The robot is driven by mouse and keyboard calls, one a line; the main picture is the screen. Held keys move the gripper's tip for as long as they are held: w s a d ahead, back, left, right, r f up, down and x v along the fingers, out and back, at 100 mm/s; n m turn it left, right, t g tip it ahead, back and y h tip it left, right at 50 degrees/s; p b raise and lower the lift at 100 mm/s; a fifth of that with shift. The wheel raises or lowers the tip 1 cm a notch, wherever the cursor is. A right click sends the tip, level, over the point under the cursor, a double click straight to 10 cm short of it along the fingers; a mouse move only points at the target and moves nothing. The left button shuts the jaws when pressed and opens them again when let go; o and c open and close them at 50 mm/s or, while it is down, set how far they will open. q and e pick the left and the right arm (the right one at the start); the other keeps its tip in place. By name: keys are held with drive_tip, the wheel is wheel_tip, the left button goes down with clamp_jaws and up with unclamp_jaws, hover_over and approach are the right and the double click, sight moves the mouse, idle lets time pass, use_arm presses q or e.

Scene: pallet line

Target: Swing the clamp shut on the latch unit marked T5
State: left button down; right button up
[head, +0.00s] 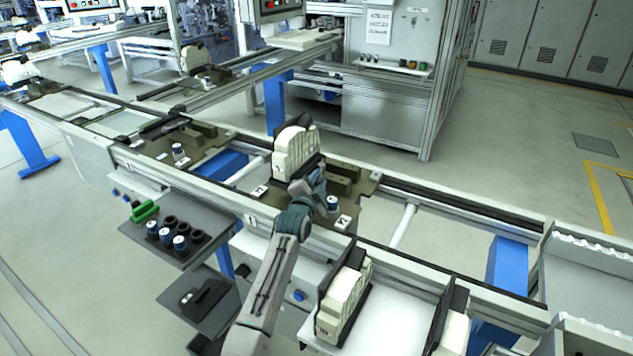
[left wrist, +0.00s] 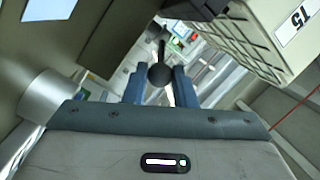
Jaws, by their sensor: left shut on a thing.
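The cream unit marked T5 (left wrist: 296,22) is at the upper right of the left wrist view, its label readable. In the head view, the cream latch unit (head: 296,150) beside my gripper stands upright in a black holder on a pallet; its label is too small to read there. My left gripper (head: 319,188) is just in front of this unit. In the left wrist view, its two blue fingers (left wrist: 159,82) are shut on a black ball knob (left wrist: 160,74) on a thin dark stem. How far the clamp is swung is hidden. My right gripper is out of view.
The dark olive pallet (head: 352,214) sits on the conveyor, with a blue-and-white cylinder (head: 333,203) near the gripper. Cream units (head: 344,300) stand on a white shelf in front. A grey shelf (head: 160,238) at left holds several small cylinders and a green part (head: 144,210).

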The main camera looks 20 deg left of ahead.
use_arm(q)
drive_tip(key=c, duration=1.5)
unclamp_jaws()
drive_tip(key=o, duration=0.3)
drive_tip(key=shift+s+f, duration=0.1)
drive_tip(key=shift+s, duration=0.05)
drive_tip(key=s+b, duration=0.2)
drive_tip(key=s, duration=0.7)
drive_tip(key=shift+a+f+b, duration=0.1)
drive_tip(key=shift+b, duration=0.2)
drive_tip(key=shift+s, duration=0.8)
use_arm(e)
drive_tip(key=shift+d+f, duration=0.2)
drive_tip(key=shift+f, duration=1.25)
use_arm(q)
drive_tip(key=shift+c, duration=0.2)
